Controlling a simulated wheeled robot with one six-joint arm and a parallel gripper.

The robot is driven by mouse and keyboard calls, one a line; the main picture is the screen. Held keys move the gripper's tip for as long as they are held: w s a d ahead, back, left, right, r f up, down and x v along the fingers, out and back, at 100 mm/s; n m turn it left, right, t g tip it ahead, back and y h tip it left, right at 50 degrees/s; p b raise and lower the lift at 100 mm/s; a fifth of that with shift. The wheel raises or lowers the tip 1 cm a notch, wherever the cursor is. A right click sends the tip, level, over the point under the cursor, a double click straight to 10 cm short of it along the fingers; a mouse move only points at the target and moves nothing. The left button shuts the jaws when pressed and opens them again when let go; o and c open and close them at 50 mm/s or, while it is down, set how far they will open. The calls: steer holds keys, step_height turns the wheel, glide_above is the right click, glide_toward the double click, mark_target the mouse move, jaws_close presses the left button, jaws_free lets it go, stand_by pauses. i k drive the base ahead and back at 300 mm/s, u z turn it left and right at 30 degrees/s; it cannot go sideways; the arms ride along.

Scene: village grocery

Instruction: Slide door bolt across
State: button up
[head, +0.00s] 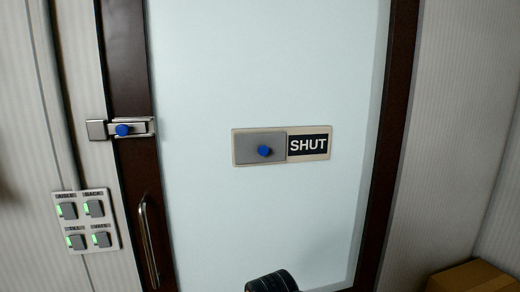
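The door bolt (143,127) is a small metal fitting on the dark left frame of the door, above the handle. Its blue knob (122,130) sits left of the middle of its plate. A square metal keeper (97,130) is on the wall just left of it. I cannot tell whether the bar enters the keeper. My gripper is not seen. A black ribbed part, which may be mine, shows at the bottom edge, well below and right of the bolt, touching nothing I can see.
The pale door (210,70) has a sliding sign (309,144) reading SHUT, with its own blue knob (264,150). A vertical handle (148,240) is below the bolt. A switch panel (86,222) is on the left wall. A cardboard box (472,277) is at lower right.

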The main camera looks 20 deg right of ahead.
mark_target(122, 129)
steer(key=z, duration=0.2)
steer(key=k, duration=0.35)
steer(key=u, duration=1.4)
steer(key=i, duration=0.85)
steer(key=u, duration=0.35)
